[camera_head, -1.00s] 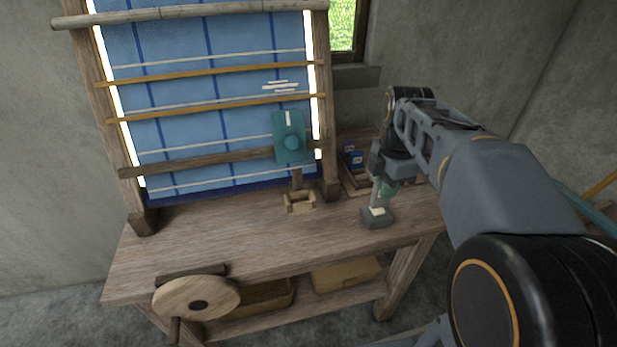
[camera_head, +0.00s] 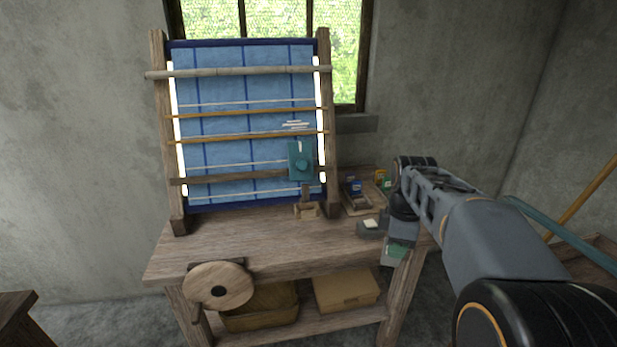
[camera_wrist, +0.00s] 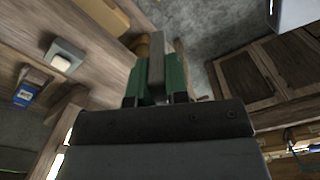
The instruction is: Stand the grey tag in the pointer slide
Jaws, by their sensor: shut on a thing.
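My gripper (camera_wrist: 156,85) has green fingers shut on a grey upright bar, the grey tag (camera_wrist: 156,68), which sticks out past the fingertips in the wrist view. In the head view my gripper (camera_head: 396,252) hangs at the bench's right front edge, and I cannot make out the tag there. I cannot tell which of these is the pointer slide.
A grey block with a pale top (camera_head: 371,228) stands on the bench near my gripper; the wrist view shows it too (camera_wrist: 62,56). A wooden tray (camera_head: 360,210) with a blue item (camera_head: 355,188) lies behind. A handled wooden disc (camera_head: 218,287) is at the front left. The middle benchtop is clear.

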